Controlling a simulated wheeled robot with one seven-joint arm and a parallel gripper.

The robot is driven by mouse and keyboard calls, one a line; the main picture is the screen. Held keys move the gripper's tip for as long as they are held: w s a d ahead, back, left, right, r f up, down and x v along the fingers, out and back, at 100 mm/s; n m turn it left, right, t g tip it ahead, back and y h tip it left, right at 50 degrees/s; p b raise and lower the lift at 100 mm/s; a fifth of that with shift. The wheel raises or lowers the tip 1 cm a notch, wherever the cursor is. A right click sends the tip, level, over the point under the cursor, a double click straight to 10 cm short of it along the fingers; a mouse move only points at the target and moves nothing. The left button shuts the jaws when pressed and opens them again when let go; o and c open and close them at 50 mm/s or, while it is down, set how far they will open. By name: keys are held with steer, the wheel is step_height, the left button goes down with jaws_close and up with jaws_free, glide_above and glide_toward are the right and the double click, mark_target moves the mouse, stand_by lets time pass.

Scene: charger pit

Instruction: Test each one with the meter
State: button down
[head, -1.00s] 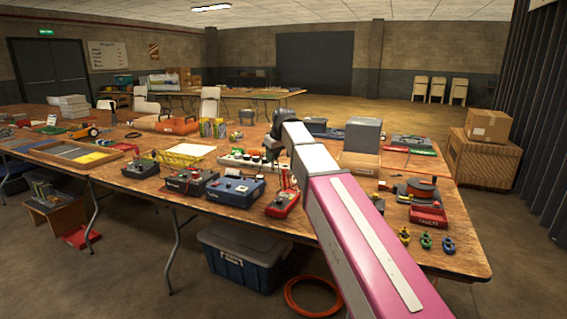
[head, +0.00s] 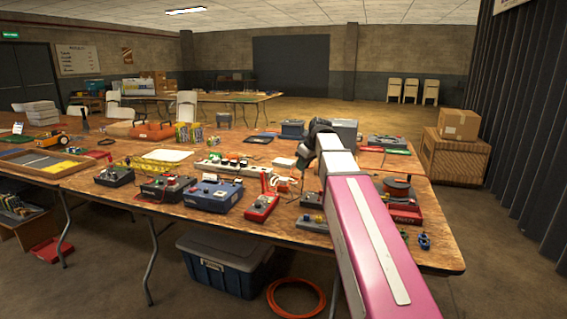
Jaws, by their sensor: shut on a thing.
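My gripper (head: 309,150) is over the right half of the long wooden table (head: 330,258), seen from behind along my pink and white arm. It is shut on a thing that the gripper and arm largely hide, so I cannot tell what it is. A red handheld unit (head: 262,206), which looks like the meter, lies near the front edge, left of and nearer than the gripper. Red and white leads (head: 268,181) show just behind it. A white strip (head: 222,168) with several dark plugs or chargers stands behind a blue-grey box (head: 213,194).
Dark boxes with knobs (head: 167,188) line the front left of the table. A red tray (head: 406,215) and small blue clamp (head: 424,241) lie at right. A blue bin (head: 225,263) and orange cable coil (head: 296,298) are on the floor. A carton (head: 459,124) stands beyond the table.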

steer(key=shift+s+d+f, duration=0.1)
steer(key=shift+d+f, duration=0.25)
steer(key=shift+f, duration=0.7)
steer(key=shift+s+d+f, duration=0.1)
steer(key=shift+d+f, duration=0.25)
steer(key=shift+f, duration=0.7)
steer(key=shift+d+f, duration=0.35)
steer(key=shift+f, duration=0.7)
steer(key=shift+f, duration=0.9)
stand_by(0.4)
steer(key=c, duration=0.7)
jaws_free()
steer(key=shift+r, duration=3.75)
